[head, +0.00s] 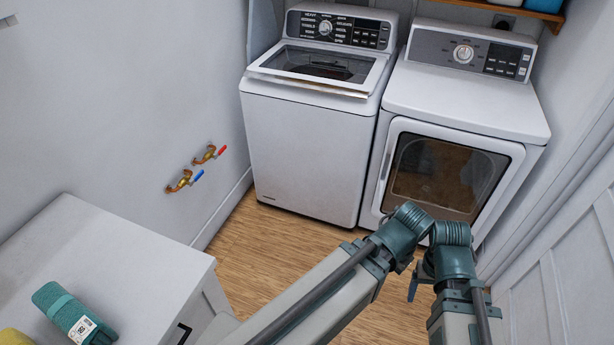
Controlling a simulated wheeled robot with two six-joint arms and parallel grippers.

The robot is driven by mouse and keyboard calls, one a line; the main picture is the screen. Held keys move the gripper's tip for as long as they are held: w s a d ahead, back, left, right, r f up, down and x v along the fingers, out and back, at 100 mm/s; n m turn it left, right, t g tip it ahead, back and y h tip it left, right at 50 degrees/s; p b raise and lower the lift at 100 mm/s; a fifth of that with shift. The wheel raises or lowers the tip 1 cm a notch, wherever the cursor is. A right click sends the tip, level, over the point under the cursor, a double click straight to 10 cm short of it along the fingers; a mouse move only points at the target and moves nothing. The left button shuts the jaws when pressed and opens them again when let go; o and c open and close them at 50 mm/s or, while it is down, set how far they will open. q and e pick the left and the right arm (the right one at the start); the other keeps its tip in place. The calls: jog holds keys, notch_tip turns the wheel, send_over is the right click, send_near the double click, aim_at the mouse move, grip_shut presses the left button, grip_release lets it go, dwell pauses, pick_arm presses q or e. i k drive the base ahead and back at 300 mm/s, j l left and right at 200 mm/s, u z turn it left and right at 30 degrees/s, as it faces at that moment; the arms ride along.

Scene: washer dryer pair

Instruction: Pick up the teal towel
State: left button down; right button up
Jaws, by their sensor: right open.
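The teal towel (72,313) is rolled up, with a white label on its near end. It lies on the white cabinet top (97,250) at the lower left. My right arm comes in from the lower right, bends at its teal elbow joints, and its pale link slants down toward the lower left. Its far end reaches the bottom edge of the picture, to the right of the towel and apart from it. The right fingertips cannot be made out clearly. Nothing is seen touching the towel. My left gripper is not in view.
A yellow item (14,338) lies beside the towel at the picture's corner. The cabinet has a dark handle (184,333). Wall taps (190,175) stick out behind. A white washer (310,140) and dryer (450,140) stand at the back, with bare wooden floor (290,245) before them.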

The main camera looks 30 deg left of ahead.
aim_at(74, 320)
jog(key=k+l+u, duration=0.1)
jog(key=u, duration=0.35)
jog(key=k+l+u, duration=0.1)
jog(key=l+u, duration=0.15)
jog(key=u, duration=0.25)
jog(key=k+l+u, duration=0.1)
jog(key=u, duration=0.35)
jog(key=k+u, duration=0.15)
jog(key=u, duration=0.3)
jog(key=k+u, duration=0.15)
jog(key=u, duration=0.3)
jog(key=k+u, duration=0.15)
jog(key=u, duration=0.35)
